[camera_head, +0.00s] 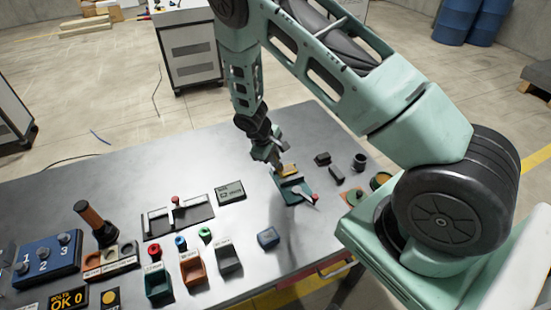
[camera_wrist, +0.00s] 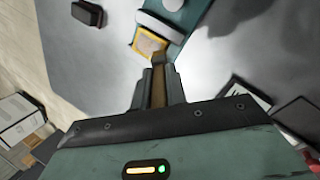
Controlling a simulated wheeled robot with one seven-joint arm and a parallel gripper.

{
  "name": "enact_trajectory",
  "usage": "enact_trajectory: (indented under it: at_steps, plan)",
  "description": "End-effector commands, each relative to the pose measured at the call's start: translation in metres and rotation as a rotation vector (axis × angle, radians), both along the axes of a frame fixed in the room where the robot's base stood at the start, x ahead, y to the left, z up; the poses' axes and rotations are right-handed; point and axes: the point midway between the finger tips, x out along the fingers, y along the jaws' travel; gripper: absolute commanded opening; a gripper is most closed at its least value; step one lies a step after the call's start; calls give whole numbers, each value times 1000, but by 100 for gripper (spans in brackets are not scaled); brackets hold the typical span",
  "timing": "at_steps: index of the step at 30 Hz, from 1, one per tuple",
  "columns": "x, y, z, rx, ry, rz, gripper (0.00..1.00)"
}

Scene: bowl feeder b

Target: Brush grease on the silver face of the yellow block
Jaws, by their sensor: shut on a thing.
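The yellow block (camera_head: 288,169) sits in a teal fixture (camera_head: 306,184) on the right part of the table. In the wrist view the yellow block (camera_wrist: 137,38) shows as a yellow border around a tan face, at the edge of the teal fixture (camera_wrist: 185,14). My gripper (camera_head: 275,160) is right above and beside the block. In the wrist view my gripper (camera_wrist: 158,82) is shut on a slim brown brush (camera_wrist: 158,92), whose tip is at the block's near edge. I cannot tell whether the tip touches it. Any grease on the brush is not distinguishable.
A labelled plate (camera_head: 230,192) and a slide with a red knob (camera_head: 176,200) lie left. Coloured bins (camera_head: 192,268) are at the front.

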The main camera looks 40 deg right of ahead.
Motion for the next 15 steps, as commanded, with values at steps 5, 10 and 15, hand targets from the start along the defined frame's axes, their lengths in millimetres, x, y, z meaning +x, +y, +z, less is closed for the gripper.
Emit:
enact_trajectory:
  at_steps: [5, 10, 15]
  plan:
    - [2, -1, 29, -1, -2, -1, 0]
    - [5, -2, 44, 0, -3, -3, 0]
    - [6, -2, 59, 0, -4, -4, 0]
